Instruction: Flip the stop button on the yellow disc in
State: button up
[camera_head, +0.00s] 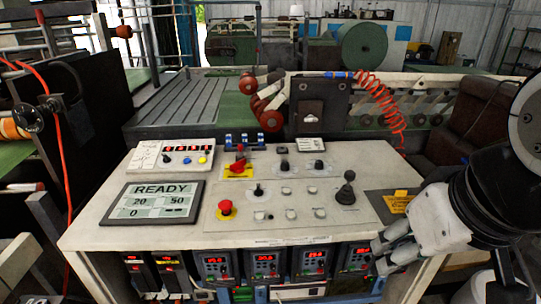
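The stop button (225,207) is a red round cap on a yellow disc, at the front left of the sloping white control panel (165,233). It stands clear, with nothing touching it. My gripper (379,256) is at the right, by the panel's front right edge. Its two pale fingers point left and look apart, with nothing seen between them. It is well to the right of the stop button and apart from it.
A READY display (153,202) lies left of the button. A red rotary switch on a yellow plate (237,173), small knobs and a black ball-topped lever (347,190) stand on the panel. Red-lit controllers (264,264) sit below its front edge. Machinery with a coiled red hose (380,95) stands behind.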

aim_at(225, 205)
jog(key=i+j, duration=0.8)
